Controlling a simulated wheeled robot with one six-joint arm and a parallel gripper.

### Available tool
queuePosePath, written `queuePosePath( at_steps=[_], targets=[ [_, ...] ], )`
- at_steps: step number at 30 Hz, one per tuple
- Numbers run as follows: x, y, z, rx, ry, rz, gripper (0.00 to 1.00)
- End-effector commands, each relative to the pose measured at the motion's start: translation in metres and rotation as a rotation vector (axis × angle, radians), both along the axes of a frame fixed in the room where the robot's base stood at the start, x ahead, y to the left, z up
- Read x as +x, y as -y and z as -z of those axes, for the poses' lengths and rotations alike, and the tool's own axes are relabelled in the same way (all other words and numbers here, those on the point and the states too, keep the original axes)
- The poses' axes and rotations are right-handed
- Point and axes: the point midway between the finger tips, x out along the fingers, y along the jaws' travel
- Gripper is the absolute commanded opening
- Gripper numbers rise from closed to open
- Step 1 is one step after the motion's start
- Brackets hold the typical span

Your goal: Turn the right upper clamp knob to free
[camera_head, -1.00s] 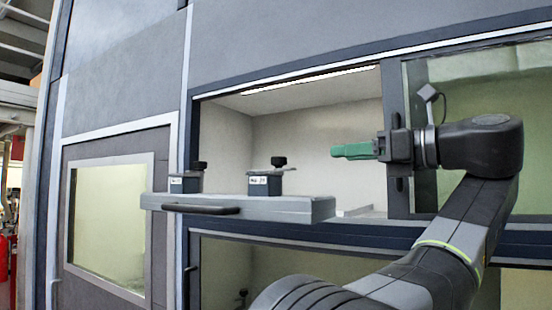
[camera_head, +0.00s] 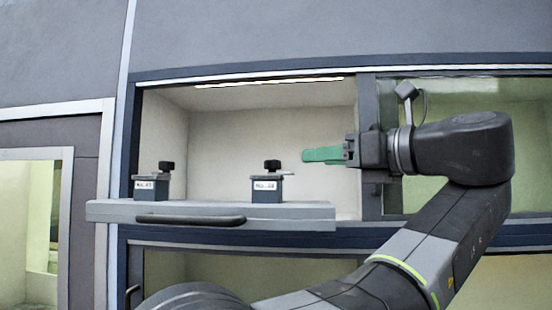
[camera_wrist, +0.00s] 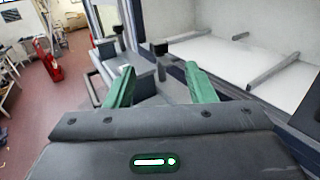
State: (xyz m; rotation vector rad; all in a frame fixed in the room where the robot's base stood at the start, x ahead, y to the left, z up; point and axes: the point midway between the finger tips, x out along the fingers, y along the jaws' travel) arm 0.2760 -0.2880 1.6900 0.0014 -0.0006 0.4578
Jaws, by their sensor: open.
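The right upper clamp is a dark block with a white label and a black knob (camera_head: 272,165) on top, standing on the right part of a grey pulled-out shelf (camera_head: 300,216). A thin light-coloured bar juts right from under the knob. A similar left clamp (camera_head: 152,187) stands at the shelf's left. My gripper (camera_head: 305,155) has green fingers pointing left, a short way right of the right knob and at about its height, apart from it. In the wrist view, the open fingers (camera_wrist: 158,78) are empty, with a black knob (camera_wrist: 160,48) beyond and between them.
The shelf has a dark front handle (camera_head: 190,219). Behind is a lit, pale chamber (camera_head: 240,135) with a dark frame; a glass panel (camera_head: 440,100) is at right, behind my arm. In the wrist view, a red object (camera_wrist: 50,65) stands on the floor at left.

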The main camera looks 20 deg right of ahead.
Motion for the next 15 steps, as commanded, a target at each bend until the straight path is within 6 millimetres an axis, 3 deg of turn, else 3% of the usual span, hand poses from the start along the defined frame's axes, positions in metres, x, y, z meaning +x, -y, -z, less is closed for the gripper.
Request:
queuePosePath(
  at_steps=[6, 15],
  targets=[
    [0.039, -0.021, -0.004, 0.001, 0.0, -0.005, 0.5],
    [0.081, -0.041, -0.003, 0.0, 0.001, -0.004, 0.5]
  ],
)
